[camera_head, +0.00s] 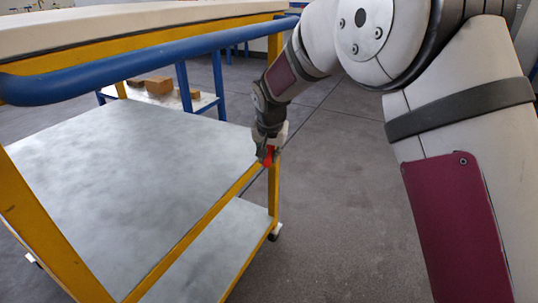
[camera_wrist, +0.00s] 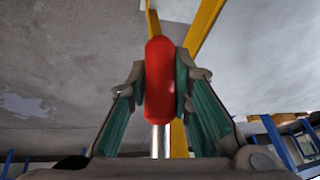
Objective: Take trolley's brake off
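The trolley has a yellow frame (camera_head: 190,240), a blue push bar (camera_head: 150,65) and grey shelves; it fills the left of the head view. A red brake handle (camera_head: 268,158) shows at its near right upright, below the middle shelf's corner. In the wrist view the red handle (camera_wrist: 160,80) stands upright on a bright metal rod (camera_wrist: 160,140). My gripper (camera_wrist: 160,75) has a teal-padded finger on each side of the handle, close against it, and looks shut on it. In the head view my gripper (camera_head: 268,145) partly hides the handle, and the brake's mechanism is not visible.
Behind the trolley stands a blue-framed table or cart with a pale shelf (camera_head: 165,98) and brown blocks (camera_head: 157,86) on it. Grey floor (camera_head: 340,220) to the trolley's right is clear. The trolley's yellow upright (camera_head: 274,190) is close beside my gripper.

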